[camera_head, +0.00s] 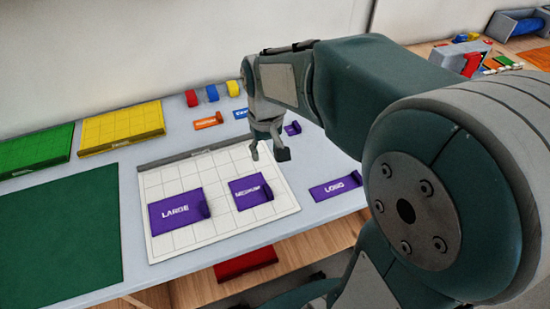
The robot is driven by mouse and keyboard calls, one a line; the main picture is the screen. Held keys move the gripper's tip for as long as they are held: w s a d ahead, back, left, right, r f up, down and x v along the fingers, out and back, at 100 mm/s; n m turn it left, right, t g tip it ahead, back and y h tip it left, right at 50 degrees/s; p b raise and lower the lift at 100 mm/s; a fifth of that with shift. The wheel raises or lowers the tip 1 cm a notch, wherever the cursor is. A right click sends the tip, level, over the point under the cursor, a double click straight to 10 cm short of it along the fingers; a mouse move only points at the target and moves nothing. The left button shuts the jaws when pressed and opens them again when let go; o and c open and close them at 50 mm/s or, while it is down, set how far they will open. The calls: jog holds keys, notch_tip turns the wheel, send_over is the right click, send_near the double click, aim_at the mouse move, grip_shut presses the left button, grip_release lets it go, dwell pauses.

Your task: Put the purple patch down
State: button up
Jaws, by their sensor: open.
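My gripper (269,152) is open and empty, pointing down over the upper right part of the white gridded board (163,240). Two purple patches lie flat on that board: one marked LARGE (176,211) at left and one marked MEDIUM (248,192) to its right. The gripper is above and beyond the MEDIUM patch, apart from it. A purple patch marked LOGO (335,188) lies on the table right of the board. A small purple piece (292,128) shows just beyond the gripper; its label is not readable.
Yellow (122,125) and green (35,148) gridded trays stand at the back left, with a dark green mat (62,240) in front. Orange (208,121) and blue (241,114) labels and coloured rolls (212,93) lie behind the board. A red item (245,264) sits below the table edge.

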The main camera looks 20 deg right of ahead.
jog(key=s+r+t, duration=0.2)
jog(key=s+r, duration=0.1)
jog(key=s, duration=0.3)
jog(key=s+r+t, duration=0.3)
jog(key=s, duration=0.4)
jog(key=shift+s+r, duration=0.15)
jog(key=shift+r, duration=0.1)
